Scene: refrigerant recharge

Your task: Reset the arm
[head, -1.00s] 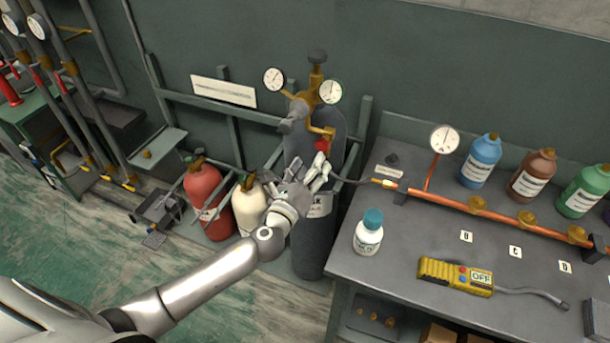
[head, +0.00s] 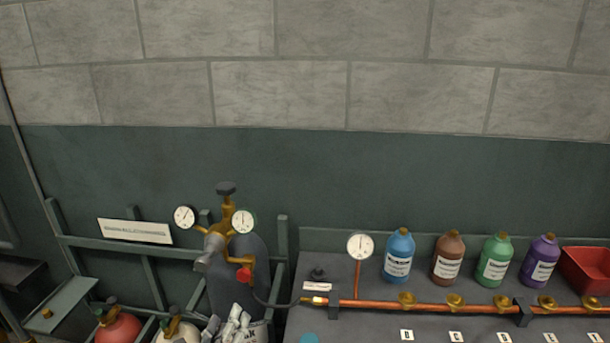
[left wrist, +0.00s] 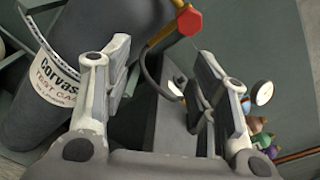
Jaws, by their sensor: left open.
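My left gripper (head: 238,326) shows at the bottom edge of the head view, in front of the dark grey gas cylinder (head: 232,285). In the left wrist view its two fingers (left wrist: 155,95) stand apart with nothing between them. The labelled cylinder (left wrist: 45,95) is at the left there, beside the left finger. A red hexagonal knob (left wrist: 188,21) shows beyond the fingers. In the head view this red knob (head: 244,275) sits below the brass regulator (head: 217,238) with its two gauges. My right gripper is in neither view.
A workbench (head: 375,325) on the right carries a copper pipe (head: 430,306) with brass valves, a gauge (head: 360,246), several coloured bottles (head: 398,258) and a red bin (head: 588,268). Red (head: 118,328) and cream (head: 178,331) cylinders stand at lower left. The wall above is bare.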

